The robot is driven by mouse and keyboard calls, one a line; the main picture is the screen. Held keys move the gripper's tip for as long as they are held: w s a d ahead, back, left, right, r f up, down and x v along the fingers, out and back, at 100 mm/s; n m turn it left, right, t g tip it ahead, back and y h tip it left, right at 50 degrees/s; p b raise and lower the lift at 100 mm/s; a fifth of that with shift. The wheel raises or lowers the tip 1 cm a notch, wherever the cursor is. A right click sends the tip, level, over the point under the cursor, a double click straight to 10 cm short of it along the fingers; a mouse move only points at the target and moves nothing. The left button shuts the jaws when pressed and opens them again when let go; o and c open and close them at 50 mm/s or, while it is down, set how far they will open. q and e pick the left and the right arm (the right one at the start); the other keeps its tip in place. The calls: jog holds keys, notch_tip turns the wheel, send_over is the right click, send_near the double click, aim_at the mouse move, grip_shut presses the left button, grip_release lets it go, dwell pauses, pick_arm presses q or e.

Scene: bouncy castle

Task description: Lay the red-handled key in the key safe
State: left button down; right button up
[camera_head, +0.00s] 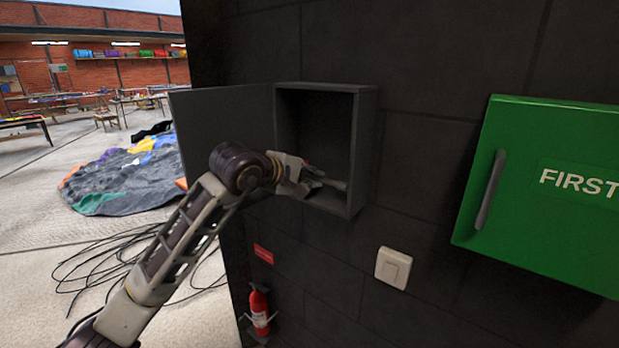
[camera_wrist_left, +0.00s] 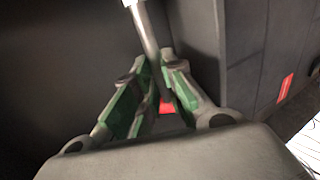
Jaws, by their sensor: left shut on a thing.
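The key safe (camera_head: 365,150) is a dark grey box on the black wall, its door (camera_head: 220,128) swung open to the left. My left gripper (camera_head: 318,180) is at the safe's opening, low down in front of the floor of the box. In the left wrist view the gripper (camera_wrist_left: 155,75) is shut on the red-handled key (camera_wrist_left: 146,30). The key's silver shaft sticks out past the fingertips, and a bit of its red handle shows between the fingers. In the head view the fingers mostly hide the key. I cannot tell whether it touches the safe. My right gripper is out of view.
A green first aid cabinet (camera_head: 545,190) hangs to the right of the safe. A white switch (camera_head: 393,267) is below, and a red fire extinguisher (camera_head: 260,310) is lower left. Cables (camera_head: 100,255) and a deflated castle (camera_head: 130,185) lie on the floor. The safe's upper interior looks empty.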

pick_arm(q)
jog(key=c, duration=1.4)
grip_release()
jog(key=v, duration=1.2)
jog(key=shift+f, duration=0.1)
